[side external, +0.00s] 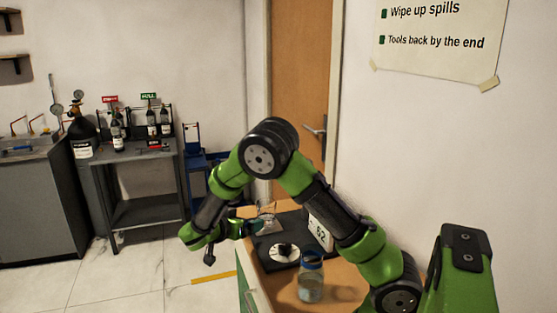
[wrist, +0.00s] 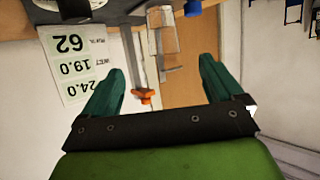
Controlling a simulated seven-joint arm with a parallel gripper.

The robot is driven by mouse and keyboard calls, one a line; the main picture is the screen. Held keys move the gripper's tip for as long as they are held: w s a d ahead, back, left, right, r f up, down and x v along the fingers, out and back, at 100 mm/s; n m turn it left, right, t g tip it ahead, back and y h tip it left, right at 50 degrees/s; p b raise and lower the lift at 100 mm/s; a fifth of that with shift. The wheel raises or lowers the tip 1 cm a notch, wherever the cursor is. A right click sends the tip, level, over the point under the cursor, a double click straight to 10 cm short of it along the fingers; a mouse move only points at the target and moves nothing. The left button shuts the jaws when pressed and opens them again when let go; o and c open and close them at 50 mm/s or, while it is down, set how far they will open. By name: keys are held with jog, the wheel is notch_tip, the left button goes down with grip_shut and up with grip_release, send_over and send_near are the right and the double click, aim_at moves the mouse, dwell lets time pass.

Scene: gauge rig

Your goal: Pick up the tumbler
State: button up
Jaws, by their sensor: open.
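A dark board (side external: 272,257) carries a round white-and-black gauge part (side external: 284,252). A card reading 62 (side external: 320,234) stands behind it and shows in the wrist view (wrist: 76,68). An orange clamp (wrist: 146,96) sits near the fingers. A grey bench (side external: 140,160) stands far left.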

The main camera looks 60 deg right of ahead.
aim_at(264, 216)
jog(key=x, duration=1.1)
jog(key=shift+f, duration=0.1)
jog(key=shift+w+f+x, duration=0.1)
jog(key=shift+w+x, duration=0.05)
jog(key=shift+x, duration=1.3)
jog(key=shift+w+f+x, duration=0.1)
jog(key=shift+w+x, duration=0.05)
jog(key=shift+x, duration=1.3)
jog(key=shift+a, duration=0.1)
jog(key=c, duration=1.1)
jog(key=shift+r, duration=0.15)
jog(key=shift+c, duration=0.2)
jog(key=shift+r, duration=1.3)
jog(key=shift+s+a+r, duration=0.35)
jog(key=shift+s+a, duration=1.3)
jog(key=shift+s, duration=0.45)
jog(key=shift+s+a+r, duration=0.35)
jog(key=shift+s+a, duration=1.25)
jog(key=shift+s, duration=0.5)
jog(key=shift+s+a+r, duration=0.35)
jog(key=shift+s+a, duration=1.3)
jog(key=shift+s, duration=0.45)
